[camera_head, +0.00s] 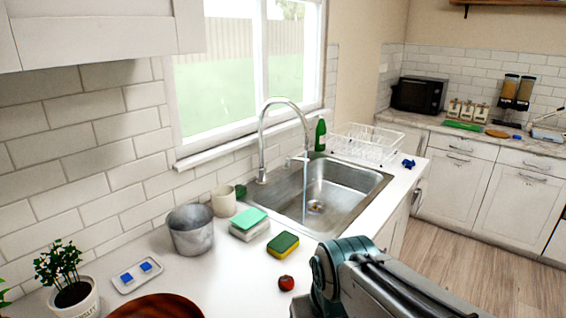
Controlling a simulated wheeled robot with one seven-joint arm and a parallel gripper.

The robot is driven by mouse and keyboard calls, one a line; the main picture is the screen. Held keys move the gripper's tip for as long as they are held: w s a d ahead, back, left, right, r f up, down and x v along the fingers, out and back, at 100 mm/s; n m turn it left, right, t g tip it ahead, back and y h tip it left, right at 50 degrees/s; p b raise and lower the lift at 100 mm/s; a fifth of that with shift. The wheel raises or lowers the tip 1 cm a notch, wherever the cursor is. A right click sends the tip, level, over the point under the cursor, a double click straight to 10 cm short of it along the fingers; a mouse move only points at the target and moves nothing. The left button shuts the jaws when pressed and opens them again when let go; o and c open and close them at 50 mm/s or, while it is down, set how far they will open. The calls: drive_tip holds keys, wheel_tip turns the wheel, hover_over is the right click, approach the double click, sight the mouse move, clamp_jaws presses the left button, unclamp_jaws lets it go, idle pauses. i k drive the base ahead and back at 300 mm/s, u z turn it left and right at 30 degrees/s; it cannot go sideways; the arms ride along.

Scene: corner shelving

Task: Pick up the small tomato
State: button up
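The small tomato (286,283) is red and round. It sits on the white countertop near the front, below the yellow and green sponge and just left of my arm. My arm comes in at the bottom right of the head view. Its fingertips do not show, so I cannot see whether the gripper is open or shut. Nothing covers the tomato.
A yellow-green sponge (283,244), stacked sponges (250,226), a metal bucket (191,230) and a cup (224,201) stand behind the tomato. A sink (335,186) with a tall faucet (262,150) lies beyond. A wooden plate (158,306) and potted plant (76,297) are at left.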

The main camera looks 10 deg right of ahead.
sight(285, 283)
drive_tip(key=z, duration=2.3)
drive_tip(key=i, duration=1.6)
drive_tip(key=u, duration=3.6)
drive_tip(key=i, duration=0.5)
drive_tip(key=u, duration=0.05)
